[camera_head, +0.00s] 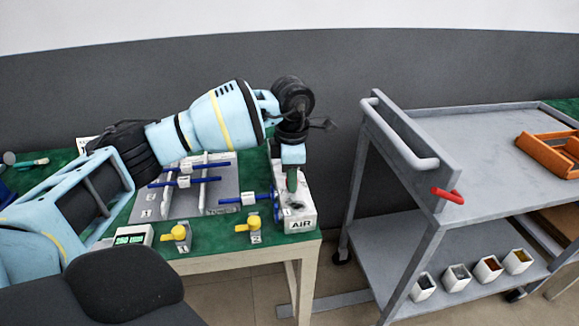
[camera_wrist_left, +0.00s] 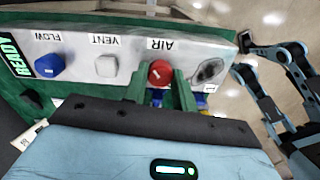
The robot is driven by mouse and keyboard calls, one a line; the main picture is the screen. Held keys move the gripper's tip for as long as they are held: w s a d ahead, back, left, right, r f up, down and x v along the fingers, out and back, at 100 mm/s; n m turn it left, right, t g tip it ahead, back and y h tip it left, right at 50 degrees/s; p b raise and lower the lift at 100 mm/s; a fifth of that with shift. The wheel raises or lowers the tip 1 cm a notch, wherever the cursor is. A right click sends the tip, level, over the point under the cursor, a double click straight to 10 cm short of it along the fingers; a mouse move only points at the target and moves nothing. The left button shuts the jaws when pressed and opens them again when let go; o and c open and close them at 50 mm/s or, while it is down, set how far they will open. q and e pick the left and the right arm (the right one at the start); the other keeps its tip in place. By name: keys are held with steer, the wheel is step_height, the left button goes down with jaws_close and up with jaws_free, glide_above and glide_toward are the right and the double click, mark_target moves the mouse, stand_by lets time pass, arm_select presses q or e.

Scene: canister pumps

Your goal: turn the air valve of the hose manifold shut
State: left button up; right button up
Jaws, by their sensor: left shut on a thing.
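The hose manifold is a white block (camera_head: 301,216) with AIR lettering at the table's right end; my left arm hides much of it in the head view. In the left wrist view its panel (camera_wrist_left: 130,50) carries a red air valve knob (camera_wrist_left: 160,71) under upside-down AIR lettering. The knob has a small white mark. My left gripper (camera_wrist_left: 160,90) is shut on the red knob, one green finger on each side. It also shows in the head view (camera_head: 291,181), pointing down at the block. The fingers partly cover the knob's near side.
A white VENT knob (camera_wrist_left: 106,66) and a blue FLOW knob (camera_wrist_left: 49,66) sit beside the air knob. A dark oval fitting (camera_wrist_left: 208,72) is on the other side. Yellow valves (camera_head: 252,224) stand along the table front. A grey trolley (camera_head: 470,150) stands at the right.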

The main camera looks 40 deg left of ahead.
arm_select(q)
steer(key=n+p, duration=0.1)
steer(key=n, duration=0.1)
steer(key=n+p, duration=0.1)
steer(key=p, duration=0.1)
steer(key=n+p, duration=0.1)
steer(key=n, duration=0.1)
steer(key=shift+r+n, duration=0.3)
steer(key=shift+r, duration=0.05)
steer(key=shift+n+p, duration=0.7)
steer(key=shift+n, duration=0.1)
steer(key=shift+f+n+p, duration=0.1)
steer(key=shift+n+p, duration=0.65)
steer(key=shift+n, duration=0.45)
steer(key=shift+w+n, duration=0.1)
steer(key=shift+n, duration=0.4)
arm_select(e)
step_height(320, 180, up, 8)
steer(key=w, duration=0.1)
steer(key=shift+w+d+f+t, duration=0.15)
steer(key=shift+w+f+t, duration=0.1)
steer(key=shift+w+t, duration=0.15)
arm_select(q)
steer(key=shift+f+p, duration=0.1)
steer(key=shift+p, duration=0.2)
arm_select(e)
steer(key=shift+s, duration=0.1)
